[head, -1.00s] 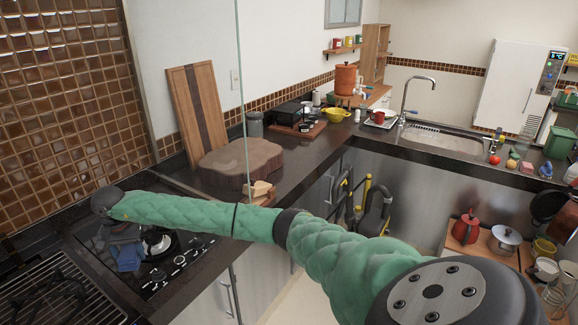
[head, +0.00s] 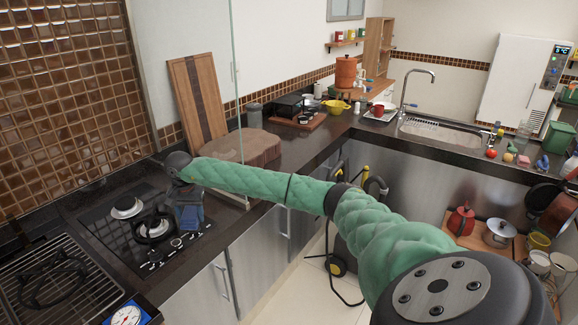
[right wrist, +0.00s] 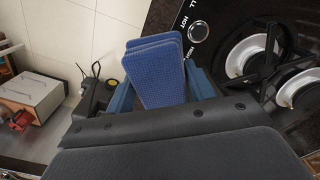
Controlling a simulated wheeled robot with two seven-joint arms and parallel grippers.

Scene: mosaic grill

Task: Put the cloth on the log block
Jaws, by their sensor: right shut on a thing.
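The blue cloth (head: 189,215) hangs folded from my right gripper (head: 186,194), over the right edge of the black cooktop. In the right wrist view the cloth (right wrist: 156,76) is pinched between the blue fingers of the gripper (right wrist: 163,98), which are shut on it. The log block (head: 254,149) is a thick round wooden slab on the dark counter, beyond and to the right of the gripper. The cloth is apart from it. My green right arm hides part of the block's front and the counter there. My left gripper is not in view.
The cooktop (head: 118,236) has burners and knobs, with a grill (head: 50,285) and a blue scale (head: 130,314) nearer. A tall cutting board (head: 199,100) leans on the wall behind the block. A glass pane edge (head: 236,80) rises by it.

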